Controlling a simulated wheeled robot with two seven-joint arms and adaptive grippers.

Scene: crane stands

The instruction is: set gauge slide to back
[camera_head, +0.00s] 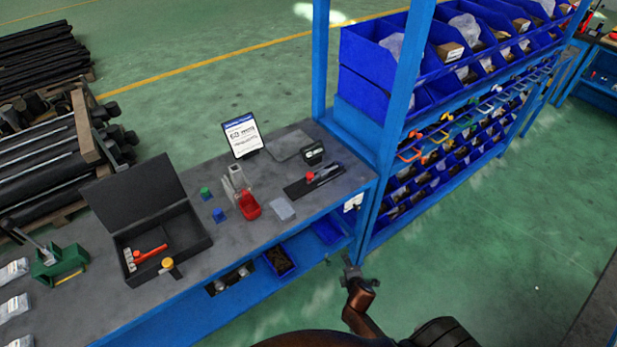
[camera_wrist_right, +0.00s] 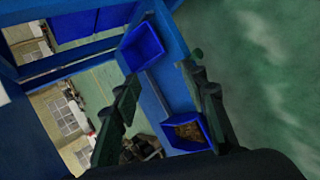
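What looks like the gauge is a dark flat bar (camera_head: 313,181) on the grey workbench (camera_head: 255,240), near its right end. A small red piece (camera_head: 309,177) sits on the bar, with a silver part (camera_head: 327,171) beside it. I cannot tell for sure which part is the slide. My right gripper (camera_head: 352,272) is off the bench's front edge, below and to the right of the bar, apart from it. In the right wrist view its two fingers (camera_wrist_right: 160,76) are spread with nothing between them. The gauge does not show there. My left gripper is not in view.
A red scoop-like tray (camera_head: 249,207), a sign (camera_head: 243,136) and an open black case (camera_head: 150,220) are on the bench.

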